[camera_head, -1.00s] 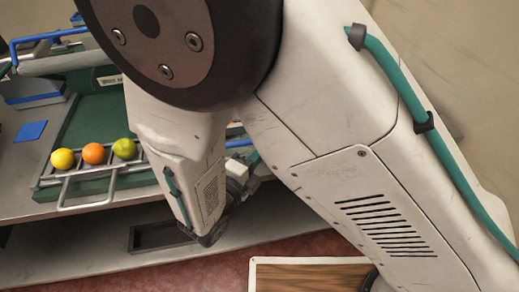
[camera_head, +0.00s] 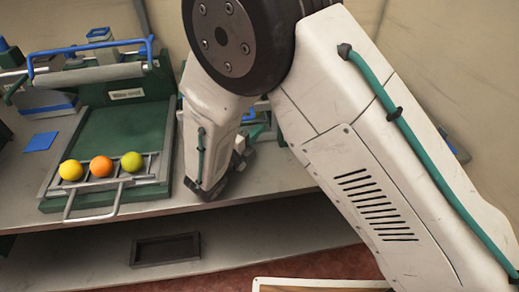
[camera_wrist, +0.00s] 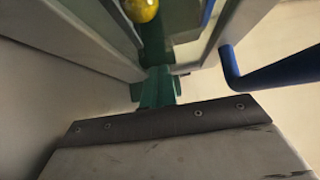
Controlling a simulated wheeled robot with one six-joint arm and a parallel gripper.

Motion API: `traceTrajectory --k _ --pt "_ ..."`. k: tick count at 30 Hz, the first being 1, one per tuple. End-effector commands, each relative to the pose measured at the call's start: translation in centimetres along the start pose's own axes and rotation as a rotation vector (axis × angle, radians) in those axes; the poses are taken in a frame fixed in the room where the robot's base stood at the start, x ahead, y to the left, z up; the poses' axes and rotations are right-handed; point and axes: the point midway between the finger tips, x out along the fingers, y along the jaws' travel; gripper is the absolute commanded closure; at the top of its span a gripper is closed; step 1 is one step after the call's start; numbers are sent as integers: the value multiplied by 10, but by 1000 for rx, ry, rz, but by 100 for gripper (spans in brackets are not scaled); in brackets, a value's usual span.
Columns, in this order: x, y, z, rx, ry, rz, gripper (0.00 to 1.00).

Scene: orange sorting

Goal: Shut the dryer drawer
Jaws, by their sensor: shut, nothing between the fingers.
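A grey wire rack with a U-shaped front handle (camera_head: 92,211) lies at the front of a green unit (camera_head: 128,135) in the head view. It looks like a drawer standing out, but I cannot tell for sure that it is the dryer's. My gripper (camera_wrist: 157,85) is shut and empty in the wrist view, between pale panels. A yellow fruit (camera_wrist: 140,9) shows beyond it. In the head view my arm hides most of the gripper, right of the rack.
A blue bar (camera_wrist: 285,75) is at the right of the wrist view. A blue-handled frame (camera_head: 90,55) stands at the back of the green unit. A blue square (camera_head: 40,141) lies left on the grey counter. A dark empty tray (camera_head: 165,249) sits on the lower shelf.

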Motion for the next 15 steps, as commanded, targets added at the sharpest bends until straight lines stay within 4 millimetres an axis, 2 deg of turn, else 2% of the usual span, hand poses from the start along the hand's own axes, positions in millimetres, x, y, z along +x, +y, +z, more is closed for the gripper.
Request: traceTrajectory --k 6,15 --pt "26 1 25 0 2 1 100" --pt "40 0 41 1 -1 0 100"
